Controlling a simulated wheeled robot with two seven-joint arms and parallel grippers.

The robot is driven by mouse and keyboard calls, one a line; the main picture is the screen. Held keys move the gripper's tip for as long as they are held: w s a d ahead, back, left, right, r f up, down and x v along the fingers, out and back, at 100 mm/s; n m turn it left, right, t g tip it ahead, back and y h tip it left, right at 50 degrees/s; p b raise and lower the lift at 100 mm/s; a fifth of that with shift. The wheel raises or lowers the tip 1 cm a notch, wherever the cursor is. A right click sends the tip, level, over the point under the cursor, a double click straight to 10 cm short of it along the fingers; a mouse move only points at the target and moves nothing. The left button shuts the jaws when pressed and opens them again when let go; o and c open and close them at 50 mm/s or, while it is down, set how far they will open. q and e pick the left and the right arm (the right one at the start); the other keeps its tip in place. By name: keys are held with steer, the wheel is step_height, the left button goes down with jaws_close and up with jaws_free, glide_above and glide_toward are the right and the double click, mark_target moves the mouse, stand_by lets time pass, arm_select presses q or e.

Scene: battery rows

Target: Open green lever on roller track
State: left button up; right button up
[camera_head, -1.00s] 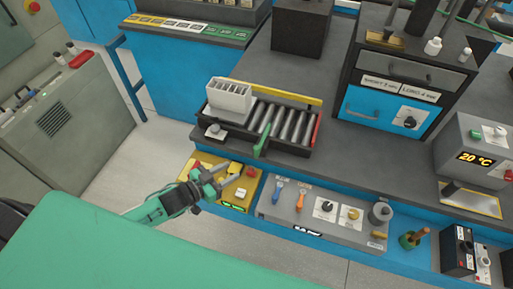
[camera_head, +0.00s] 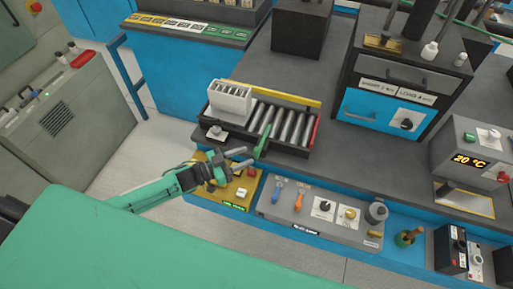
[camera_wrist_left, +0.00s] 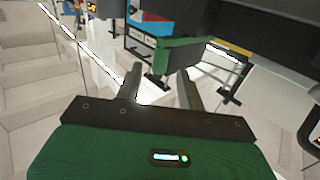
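The green lever (camera_head: 263,144) stands at the front of the roller track (camera_head: 283,124), across its near side. My left gripper (camera_head: 243,158) is open, just left of the lever, with its fingers pointing at it. In the left wrist view the green lever (camera_wrist_left: 178,54) lies ahead of the two spread fingers (camera_wrist_left: 161,86), roughly between them. Nothing is held, and I cannot tell whether a finger touches the lever. My right gripper is not in view.
A white slotted box (camera_head: 231,101) sits on the left end of the track. Below my gripper is a yellow control box (camera_head: 238,193); right of it is a grey panel (camera_head: 330,213) with knobs and switches. The grey worktop (camera_head: 350,165) right of the track is clear.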

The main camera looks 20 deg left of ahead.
mark_target(256, 151)
arm_select(q)
steer(key=shift+p+x, duration=0.7)
steer(key=shift+x, duration=2)
jaws_close()
